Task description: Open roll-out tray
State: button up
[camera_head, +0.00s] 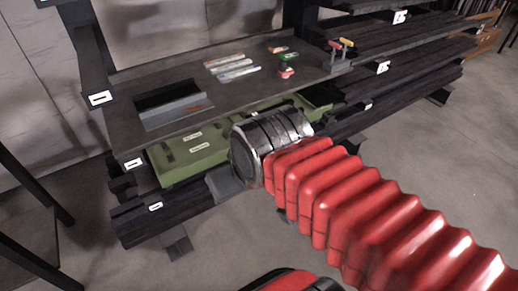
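A green tray-like unit (190,153) with white labels and dark recesses sits under the dark upper shelf (215,105) of the rack, and its front part shows past the shelf's edge. It looks like the roll-out tray, but I cannot tell for sure. My red-sleeved arm comes from the lower right and ends in a dark metal wrist in front of the tray's middle. A grey part of my gripper (222,185) shows at the tray's front, left of the wrist. Its fingertips are mostly hidden, so I cannot tell whether it is open or touching the tray.
The upper shelf has a rectangular recess with a grey piece (178,108) at left. Several coloured tool-like items (232,67) lie further back, and small red and yellow handles (341,44) stand at right. Dark beams (150,215) lie below the tray. The floor (430,135) at right is clear.

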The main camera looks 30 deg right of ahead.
aim_at(174, 160)
jog(key=z, duration=0.05)
jog(key=i, duration=1)
jog(key=u, duration=0.05)
